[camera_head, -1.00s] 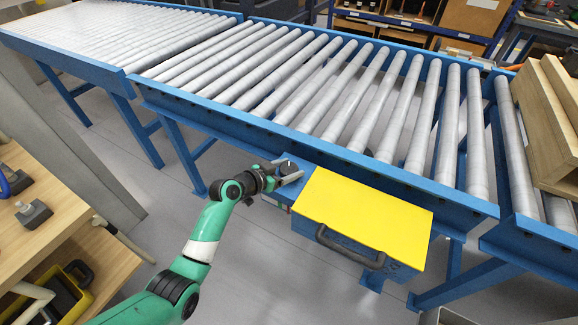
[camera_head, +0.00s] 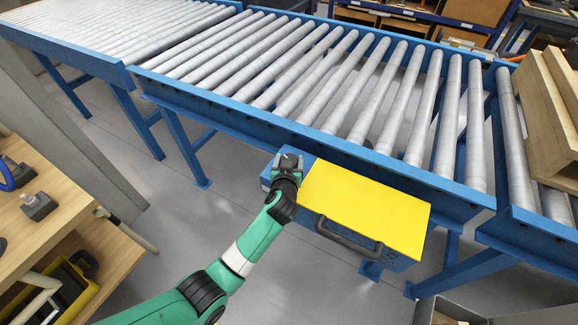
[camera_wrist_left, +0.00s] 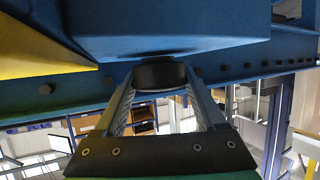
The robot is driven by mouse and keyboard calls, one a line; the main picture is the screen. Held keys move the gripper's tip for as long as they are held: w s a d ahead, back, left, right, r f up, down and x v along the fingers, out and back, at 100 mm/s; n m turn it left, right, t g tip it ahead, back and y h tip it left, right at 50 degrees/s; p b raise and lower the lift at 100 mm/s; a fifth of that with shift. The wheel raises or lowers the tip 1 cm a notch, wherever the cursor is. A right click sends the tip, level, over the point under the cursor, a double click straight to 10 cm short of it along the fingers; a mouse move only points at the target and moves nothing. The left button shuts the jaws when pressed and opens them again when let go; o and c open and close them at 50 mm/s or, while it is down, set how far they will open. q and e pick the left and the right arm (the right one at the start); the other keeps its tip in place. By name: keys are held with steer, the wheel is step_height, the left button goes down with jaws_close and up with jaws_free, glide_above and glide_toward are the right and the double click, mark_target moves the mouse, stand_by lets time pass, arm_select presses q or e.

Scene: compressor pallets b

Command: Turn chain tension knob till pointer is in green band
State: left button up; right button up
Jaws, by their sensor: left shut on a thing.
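My left gripper (camera_head: 288,163) is at the left end of the blue housing beside the yellow-topped cover. In the left wrist view, its two fingers (camera_wrist_left: 162,92) reach up to a round black knob (camera_wrist_left: 160,73) and are shut on its sides. The knob sits against the face of the blue housing (camera_wrist_left: 175,30). In the head view the gripper and wrist largely hide the knob. I cannot make out the pointer or the green band in either current view. My right gripper is not in view.
The yellow cover (camera_head: 365,205) with its dark handle (camera_head: 345,236) stands right of the gripper. The roller conveyor (camera_head: 330,85) with its blue rail runs behind. A wooden shelf unit (camera_head: 50,225) is at the left, wooden pieces (camera_head: 545,115) at the right. Grey floor is open between.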

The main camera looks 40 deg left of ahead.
arm_select(q)
steer(key=shift+f+n+g+y+b, duration=0.15)
steer(key=shift+n+g+y+b, duration=0.25)
steer(key=shift+n+g, duration=0.1)
steer(key=o, duration=1.3)
steer(key=shift+s+d+r+p, duration=0.1)
steer(key=shift+r+p, duration=0.15)
steer(key=shift+p, duration=0.05)
steer(key=p+v, duration=1.1)
steer(key=p, duration=0.4)
steer(key=shift+d+f+p, duration=0.15)
steer(key=shift+d+p, duration=0.05)
steer(key=shift+p, duration=0.2)
